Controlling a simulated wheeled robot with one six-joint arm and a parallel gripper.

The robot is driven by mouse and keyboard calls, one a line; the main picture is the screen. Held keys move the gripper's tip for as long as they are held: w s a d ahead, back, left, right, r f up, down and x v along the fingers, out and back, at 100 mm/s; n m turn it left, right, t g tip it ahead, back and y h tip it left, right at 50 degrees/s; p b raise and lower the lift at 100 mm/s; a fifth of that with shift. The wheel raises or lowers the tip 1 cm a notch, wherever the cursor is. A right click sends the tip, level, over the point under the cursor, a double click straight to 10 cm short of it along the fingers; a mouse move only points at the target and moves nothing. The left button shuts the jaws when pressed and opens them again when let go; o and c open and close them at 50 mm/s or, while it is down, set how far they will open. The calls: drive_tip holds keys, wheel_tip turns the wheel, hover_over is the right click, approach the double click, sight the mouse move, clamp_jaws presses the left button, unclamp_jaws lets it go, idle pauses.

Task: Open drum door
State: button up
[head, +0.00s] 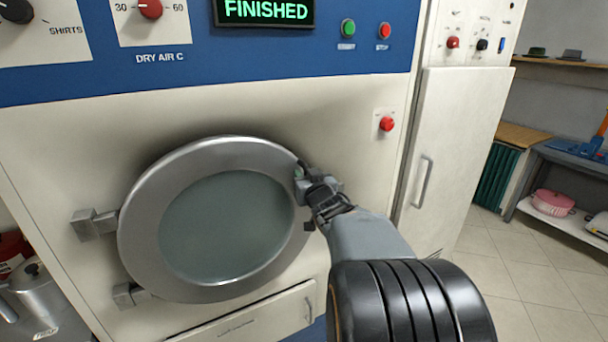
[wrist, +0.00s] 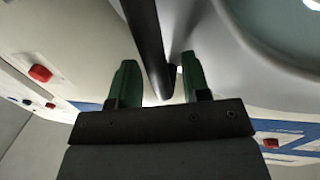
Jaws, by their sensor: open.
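The drum door (head: 150,250) is a round grey metal ring with a glass window, on the front of the cream machine. It looks closed, with hinges (head: 95,224) on its left side. My gripper (head: 302,174) is at the door's right edge. In the wrist view my gripper (wrist: 157,66) is open, with its two green fingers on either side of a dark bar, the door handle (wrist: 146,45). The bar passes between the fingers, and I cannot tell whether either touches it. In the head view the gripper hides the handle. The display (head: 265,11) reads FINISHED.
A red button (head: 387,124) sits right of the door, and a drawer front (head: 245,322) lies below it. A tall cream cabinet (head: 460,150) stands to the right. A metal canister (head: 38,293) is at lower left. Tiled floor (head: 500,260) is open at right.

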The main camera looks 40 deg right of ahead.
drive_tip(key=shift+c, duration=0.2)
clamp_jaws()
idle(0.3)
